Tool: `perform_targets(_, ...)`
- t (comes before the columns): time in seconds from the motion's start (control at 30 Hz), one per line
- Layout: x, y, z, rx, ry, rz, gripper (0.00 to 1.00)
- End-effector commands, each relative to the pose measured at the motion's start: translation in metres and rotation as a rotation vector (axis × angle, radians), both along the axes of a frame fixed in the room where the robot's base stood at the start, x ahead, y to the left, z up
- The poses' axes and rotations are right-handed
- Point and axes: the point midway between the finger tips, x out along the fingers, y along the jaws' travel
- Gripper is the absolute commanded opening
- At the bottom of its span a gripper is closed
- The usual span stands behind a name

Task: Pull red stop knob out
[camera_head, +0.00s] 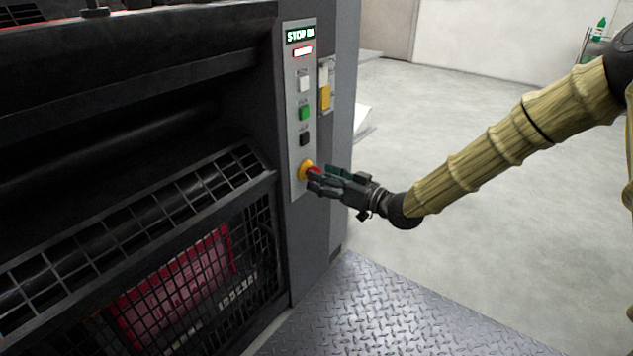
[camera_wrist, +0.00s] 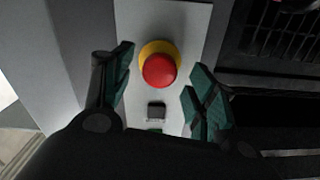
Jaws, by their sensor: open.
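The red stop knob (camera_wrist: 159,71) is a round red button on a yellow collar (camera_wrist: 168,46), low on a light grey control panel (camera_head: 296,70). In the head view the knob (camera_head: 314,170) shows only in part behind my fingers. My gripper (camera_head: 318,180) is right at the knob, reaching in from the right. In the wrist view its two green-padded fingers (camera_wrist: 158,92) stand apart, one on each side of the knob. A gap shows between the knob and each finger, so the gripper is open and holds nothing.
The panel also carries a black button (camera_head: 305,139), a green button (camera_head: 304,112), a white button (camera_head: 304,84) and a lit "STOP" sign (camera_head: 300,35). A black mesh guard (camera_head: 230,300) is at the left. Open floor (camera_head: 440,110) lies to the right.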

Motion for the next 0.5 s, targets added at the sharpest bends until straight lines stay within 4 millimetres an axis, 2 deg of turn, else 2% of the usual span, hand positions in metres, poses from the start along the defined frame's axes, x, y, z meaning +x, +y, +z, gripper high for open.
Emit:
perform_targets(0.2, 0.013, 0.018, -0.001, -0.001, -0.001, 0.000, 0.58)
perform_targets(0.5, 0.016, 0.022, 0.000, 0.000, 0.000, 0.000, 0.58)
